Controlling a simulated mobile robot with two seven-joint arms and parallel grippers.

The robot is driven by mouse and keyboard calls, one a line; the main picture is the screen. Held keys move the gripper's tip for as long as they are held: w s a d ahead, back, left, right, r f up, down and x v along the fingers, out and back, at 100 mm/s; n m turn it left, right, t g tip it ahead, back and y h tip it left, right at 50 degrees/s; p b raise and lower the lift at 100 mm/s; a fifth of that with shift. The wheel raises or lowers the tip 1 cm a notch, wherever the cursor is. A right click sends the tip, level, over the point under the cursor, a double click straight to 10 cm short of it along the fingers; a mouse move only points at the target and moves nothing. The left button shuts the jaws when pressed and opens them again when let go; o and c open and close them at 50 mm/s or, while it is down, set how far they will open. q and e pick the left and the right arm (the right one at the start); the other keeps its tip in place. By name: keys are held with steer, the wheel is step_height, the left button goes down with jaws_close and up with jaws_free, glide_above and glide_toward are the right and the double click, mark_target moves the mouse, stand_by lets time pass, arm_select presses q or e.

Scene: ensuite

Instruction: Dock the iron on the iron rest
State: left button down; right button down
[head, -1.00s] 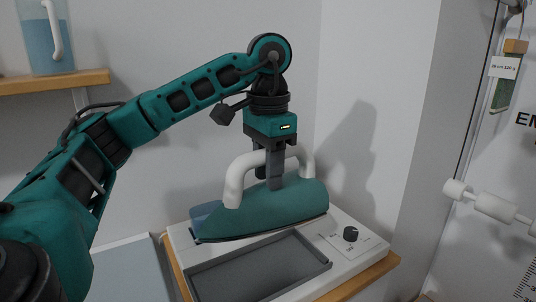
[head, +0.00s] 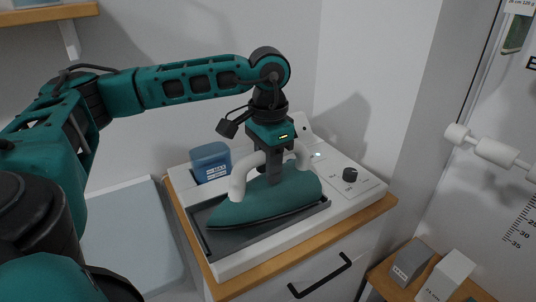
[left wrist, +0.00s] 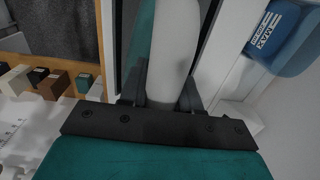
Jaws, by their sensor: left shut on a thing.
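The iron (head: 265,203) has a teal body and a white arched handle (head: 238,182). My left gripper (head: 274,175) points down from above and is shut on the handle. In the left wrist view the handle (left wrist: 172,45) runs between the fingers of the left gripper (left wrist: 162,92). The iron is roughly level over the grey recessed tray of the iron rest (head: 222,266), a white base. The iron hides much of the tray, and I cannot tell whether its sole touches the tray. My right gripper is not in view.
A blue tank (head: 210,163) stands at the rest's back left. It also shows in the left wrist view (left wrist: 288,38). A black knob (head: 350,174) is on the rest's right. The rest stands on a wooden-topped cabinet (head: 300,252). Grey blocks (head: 411,262) sit at lower right.

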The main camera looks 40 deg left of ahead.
arm_select(q)
steer(key=shift+r, duration=0.1)
steer(key=c, duration=0.8)
jaws_free()
step_height(320, 180, up, 12)
stand_by(0.5)
